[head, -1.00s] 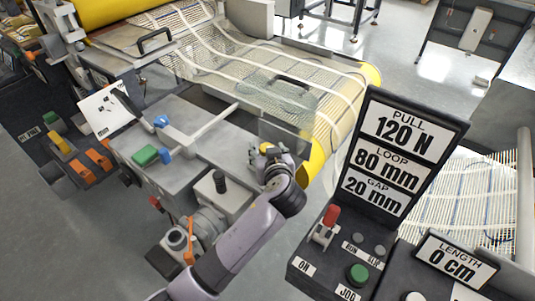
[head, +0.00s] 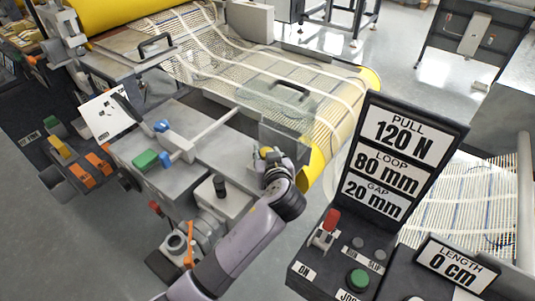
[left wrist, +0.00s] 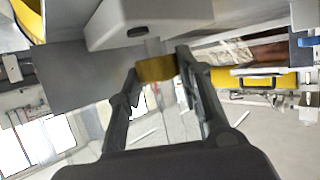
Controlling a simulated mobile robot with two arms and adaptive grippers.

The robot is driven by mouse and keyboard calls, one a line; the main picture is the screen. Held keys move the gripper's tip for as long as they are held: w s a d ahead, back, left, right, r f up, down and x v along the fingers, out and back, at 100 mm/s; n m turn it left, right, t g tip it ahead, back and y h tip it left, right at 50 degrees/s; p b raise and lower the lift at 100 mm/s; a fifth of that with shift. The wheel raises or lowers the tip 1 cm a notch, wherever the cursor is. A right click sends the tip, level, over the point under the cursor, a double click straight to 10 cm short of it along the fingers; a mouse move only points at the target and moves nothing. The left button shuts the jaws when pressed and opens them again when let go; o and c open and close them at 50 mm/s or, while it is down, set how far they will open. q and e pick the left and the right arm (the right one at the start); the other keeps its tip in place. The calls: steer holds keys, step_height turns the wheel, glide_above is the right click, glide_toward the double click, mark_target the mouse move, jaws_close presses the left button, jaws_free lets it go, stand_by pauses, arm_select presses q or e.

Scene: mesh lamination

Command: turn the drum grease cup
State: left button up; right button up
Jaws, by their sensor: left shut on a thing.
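The drum grease cup is a small brass-coloured cylinder (left wrist: 155,69) just below a pale grey housing in the left wrist view. My left gripper (left wrist: 158,66) is shut on it, one finger on each side. In the head view my left gripper (head: 267,154) is at the right end of the grey machine table, beside the yellow drum (head: 313,168). A small yellow patch shows between its fingers there, and the rest of the cup is hidden. My right gripper is not in view.
A control stand with a PULL, LOOP and GAP sign (head: 406,157) and a green button (head: 358,280) stands right of my left arm.

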arm_select(q)
steer(key=shift+a+r+m+h+p, duration=0.1)
steer(key=shift+a+m+h+p, duration=0.05)
steer(key=shift+m+h+p, duration=0.45)
steer(key=shift+a+r+m+h+p, duration=0.1)
steer(key=shift+m+h+p, duration=0.4)
steer(key=shift+h+p, duration=0.15)
steer(key=m+h+p, duration=0.2)
steer(key=h+p, duration=0.1)
steer(key=m+h+p, duration=0.1)
steer(key=m, duration=0.1)
steer(key=shift+w+a+g+h+p, duration=0.1)
steer(key=shift+a+g+h+p, duration=0.15)
steer(key=shift+g+p, duration=0.15)
steer(key=shift+w+a+m+g+h+p, duration=0.1)
steer(key=shift+m+g+h+p, duration=0.2)
steer(key=shift+m+h+p, duration=0.5)
steer(key=shift+f+m+g+h, duration=0.15)
steer(key=shift+m+g+h, duration=0.15)
steer(key=shift+m+h, duration=0.1)
steer(key=shift+h, duration=0.3)
steer(key=o, duration=1.1)
steer(key=shift+o, duration=0.2)
